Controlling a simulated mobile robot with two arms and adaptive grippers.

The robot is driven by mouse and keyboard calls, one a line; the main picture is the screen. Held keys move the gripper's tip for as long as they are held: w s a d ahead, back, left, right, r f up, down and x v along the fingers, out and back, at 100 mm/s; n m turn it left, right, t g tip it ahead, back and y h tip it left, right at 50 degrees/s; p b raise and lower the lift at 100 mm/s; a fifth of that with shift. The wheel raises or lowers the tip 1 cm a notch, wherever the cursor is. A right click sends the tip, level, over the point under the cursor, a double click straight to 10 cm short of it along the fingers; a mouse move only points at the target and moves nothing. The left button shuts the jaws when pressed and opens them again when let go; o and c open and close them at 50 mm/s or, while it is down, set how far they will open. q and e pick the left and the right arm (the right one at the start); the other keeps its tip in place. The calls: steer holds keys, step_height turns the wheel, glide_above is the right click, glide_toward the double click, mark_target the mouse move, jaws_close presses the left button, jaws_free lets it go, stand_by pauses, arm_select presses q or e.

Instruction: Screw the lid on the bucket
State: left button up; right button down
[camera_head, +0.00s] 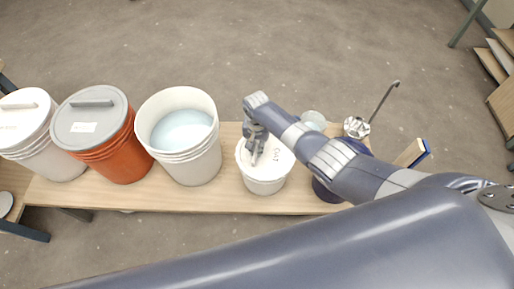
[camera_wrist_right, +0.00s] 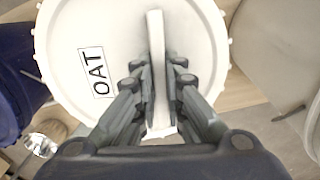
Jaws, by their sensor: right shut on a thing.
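A white lid (camera_head: 278,153) labelled OAT sits on top of a small white bucket (camera_head: 264,184) on the bench. In the right wrist view the lid (camera_wrist_right: 100,30) fills the upper middle, with an upright fin-like handle (camera_wrist_right: 155,30) across it. My right gripper (camera_head: 254,157) reaches down over the lid. Its two fingers (camera_wrist_right: 160,75) are shut on the handle, one on each side. The lid looks level and covers the bucket's mouth. I cannot tell how tightly it is seated. My left gripper is not in view.
Left of it on the narrow bench (camera_head: 100,193) stand an open white bucket (camera_head: 195,168) of pale blue liquid, an orange bucket (camera_head: 118,158) with a grey lid, and a white lidded bucket (camera_head: 60,160). A dark blue container (camera_head: 325,192), a glass (camera_head: 313,118) and a metal whisk-like tool (camera_head: 356,127) are to the right.

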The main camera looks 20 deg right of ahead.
steer(key=shift+d+f+m, duration=0.1)
steer(key=shift+d+m, duration=0.05)
steer(key=shift+m, duration=0.55)
steer(key=shift+w, duration=0.1)
steer(key=c, duration=1.6)
jaws_free()
steer(key=o, duration=0.8)
step_height(320, 180, up, 7)
steer(key=p, duration=0.7)
